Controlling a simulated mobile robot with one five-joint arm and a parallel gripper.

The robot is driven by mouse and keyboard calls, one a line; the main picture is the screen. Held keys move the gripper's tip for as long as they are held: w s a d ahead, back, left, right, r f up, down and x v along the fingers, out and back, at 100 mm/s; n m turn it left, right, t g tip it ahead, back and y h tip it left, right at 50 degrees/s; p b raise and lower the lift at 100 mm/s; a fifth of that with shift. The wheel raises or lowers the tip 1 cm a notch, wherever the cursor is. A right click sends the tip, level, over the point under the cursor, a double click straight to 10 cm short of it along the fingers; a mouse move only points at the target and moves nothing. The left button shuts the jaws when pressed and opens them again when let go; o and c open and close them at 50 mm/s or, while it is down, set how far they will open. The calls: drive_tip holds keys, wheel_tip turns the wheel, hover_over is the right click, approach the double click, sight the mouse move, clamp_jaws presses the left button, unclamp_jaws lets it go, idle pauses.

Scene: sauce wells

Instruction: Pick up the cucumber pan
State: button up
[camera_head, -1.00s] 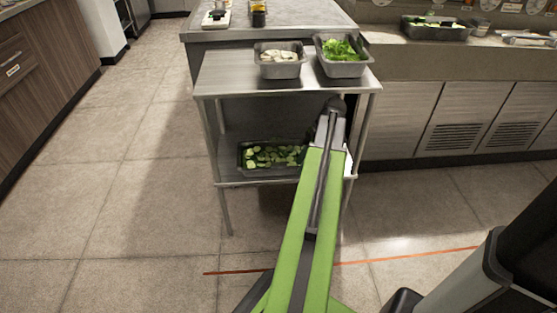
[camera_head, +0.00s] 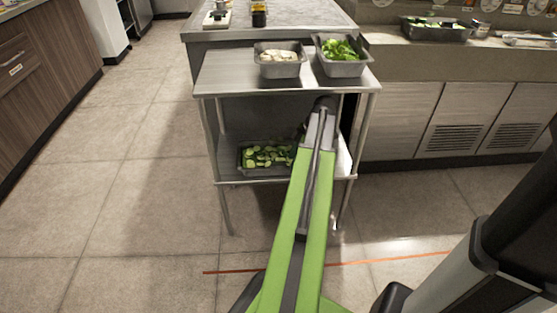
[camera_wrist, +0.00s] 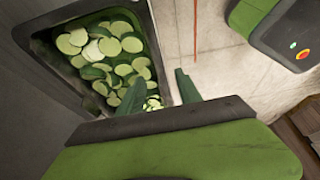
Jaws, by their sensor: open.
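The cucumber pan (camera_head: 254,171) is a dark rectangular pan of sliced cucumber on the lower shelf (camera_head: 228,180) of a metal table. In the head view my arm reaches to the right of it and covers its right end. In the wrist view the pan (camera_wrist: 62,78) fills the upper left, with its right wall close to my gripper. My gripper (camera_wrist: 158,85) is open and empty, its two green fingers pointing at the pan's near right part. One finger overlaps the cucumber slices in the picture; contact cannot be told.
On the table top (camera_head: 222,80) stand a pan of white slices (camera_head: 279,70) and a pan of green leaves (camera_head: 341,67). A table leg (camera_head: 366,135) stands right of my arm. The floor (camera_head: 130,210) at left is clear.

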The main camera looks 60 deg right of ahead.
sight(277, 167)
drive_tip(key=shift+w+a, duration=0.35)
drive_tip(key=shift+w, duration=0.1)
drive_tip(key=shift+w+a, duration=0.95)
drive_tip(key=shift+w, duration=0.25)
drive_tip(key=b+x, duration=0.3)
drive_tip(key=shift+w+a+f, duration=0.1)
drive_tip(key=shift+w+f, duration=0.05)
drive_tip(key=shift+w, duration=0.15)
clamp_jaws()
